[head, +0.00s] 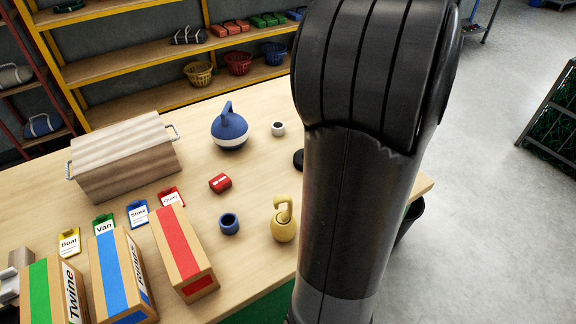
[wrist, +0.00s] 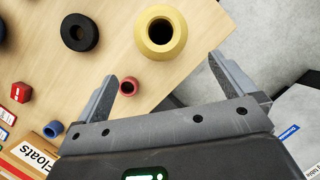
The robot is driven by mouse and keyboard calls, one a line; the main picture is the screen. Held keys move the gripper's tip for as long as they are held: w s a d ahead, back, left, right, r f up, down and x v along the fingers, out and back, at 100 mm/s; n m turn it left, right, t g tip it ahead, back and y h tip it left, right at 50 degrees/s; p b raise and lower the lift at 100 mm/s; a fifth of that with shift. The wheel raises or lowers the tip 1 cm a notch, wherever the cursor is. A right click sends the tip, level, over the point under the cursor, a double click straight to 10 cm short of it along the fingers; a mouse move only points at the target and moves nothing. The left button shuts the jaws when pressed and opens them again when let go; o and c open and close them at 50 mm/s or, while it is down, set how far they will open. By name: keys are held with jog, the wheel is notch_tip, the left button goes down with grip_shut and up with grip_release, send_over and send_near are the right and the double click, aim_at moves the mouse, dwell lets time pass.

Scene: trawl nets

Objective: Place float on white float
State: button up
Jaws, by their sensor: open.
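The small white float (head: 278,128) stands on the table in the head view, behind the black ring-shaped float (head: 298,160), which my arm partly covers. The black float also shows in the wrist view (wrist: 80,33). A blue float (head: 229,223) stands near the boxes and shows in the wrist view too (wrist: 54,129). In the wrist view a yellow float (wrist: 144,42) with a dark hole stands beyond my fingers, and a small red float (wrist: 129,86) is beside the left finger. My gripper (wrist: 165,72) is open with nothing between its fingers; my arm hides it in the head view.
A blue and white handled weight (head: 229,133), a yellow piece with a loop (head: 284,229) and a red block (head: 220,183) are on the table (head: 255,170). A wooden crate (head: 120,155) and several cardboard boxes stand left. The table's edge is near my gripper.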

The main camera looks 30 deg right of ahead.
jog(key=w+a+r+n+t+y, duration=0.1)
jog(key=w+a+r+n+y, duration=0.1)
jog(key=a+n, duration=0.9)
jog(key=w+a+r+n+t+y, duration=0.1)
jog(key=w+a+r+n, duration=0.2)
jog(key=a+n, duration=0.8)
jog(key=s+a+n, duration=0.5)
jog(key=a+n, duration=0.5)
jog(key=s+a+n, duration=0.5)
jog(key=a+n, duration=0.5)
jog(key=a, duration=0.1)
jog(key=shift+r, duration=0.45)
